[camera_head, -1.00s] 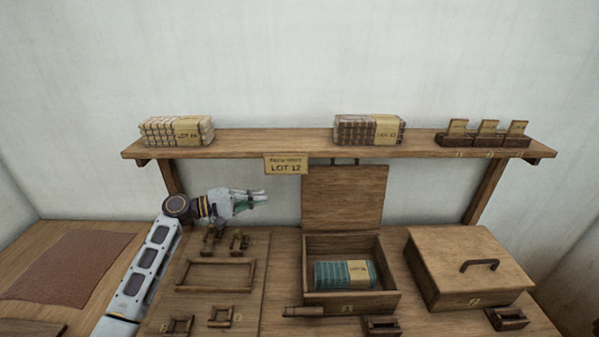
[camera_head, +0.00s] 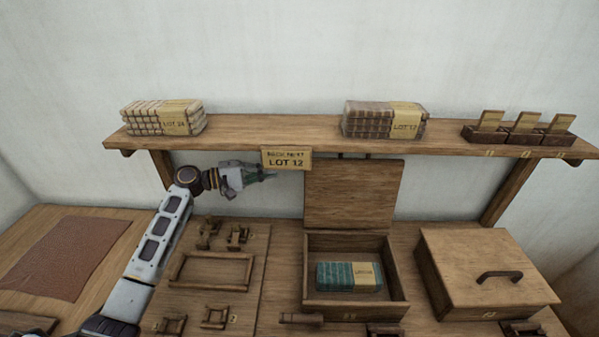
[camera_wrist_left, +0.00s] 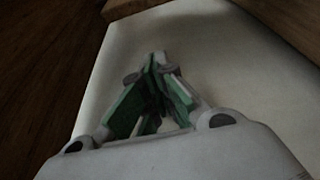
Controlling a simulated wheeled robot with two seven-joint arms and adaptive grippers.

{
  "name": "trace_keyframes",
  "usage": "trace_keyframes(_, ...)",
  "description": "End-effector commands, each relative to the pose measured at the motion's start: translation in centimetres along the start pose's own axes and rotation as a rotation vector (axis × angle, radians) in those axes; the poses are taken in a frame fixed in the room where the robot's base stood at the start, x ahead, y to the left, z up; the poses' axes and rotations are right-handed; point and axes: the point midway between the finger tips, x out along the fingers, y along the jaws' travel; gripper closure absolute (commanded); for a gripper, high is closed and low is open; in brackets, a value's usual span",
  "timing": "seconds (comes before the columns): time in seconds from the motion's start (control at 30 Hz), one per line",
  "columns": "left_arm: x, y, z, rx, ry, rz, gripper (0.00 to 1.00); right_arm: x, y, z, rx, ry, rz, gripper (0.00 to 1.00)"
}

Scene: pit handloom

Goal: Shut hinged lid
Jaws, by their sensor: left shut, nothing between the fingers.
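The hinged lid (camera_head: 352,194) stands upright at the back of an open wooden box (camera_head: 398,284), below the shelf. A teal bundle with a paper label (camera_head: 347,277) lies inside the box. My left gripper (camera_head: 274,175) is shut and empty, to the left of the lid and apart from it, just under the LOT 12 sign. Its fingers also show closed together in the left wrist view (camera_wrist_left: 157,68), with pale wall beyond.
A shelf (camera_head: 240,131) with labelled bundles and small card holders runs above the box. A closed box with a dark handle (camera_head: 490,270) stands to the right. A board with wooden fittings (camera_head: 262,262) lies to the left.

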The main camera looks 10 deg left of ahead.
Motion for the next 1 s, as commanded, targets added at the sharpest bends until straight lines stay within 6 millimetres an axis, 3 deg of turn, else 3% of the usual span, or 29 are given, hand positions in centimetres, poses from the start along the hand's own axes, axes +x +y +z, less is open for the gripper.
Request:
trace_keyframes(0.47, 1.3, 0.1, 0.0, 0.0, -0.002, 0.001, 1.0, -0.3, -0.1, -0.1, 0.0, 0.0, -0.002, 0.15)
trace_keyframes(1.0, 7.8, 0.1, 0.0, -0.001, 0.0, 0.001, 1.0, -1.4, -1.2, -0.2, 0.004, 0.0, -0.013, 0.15)
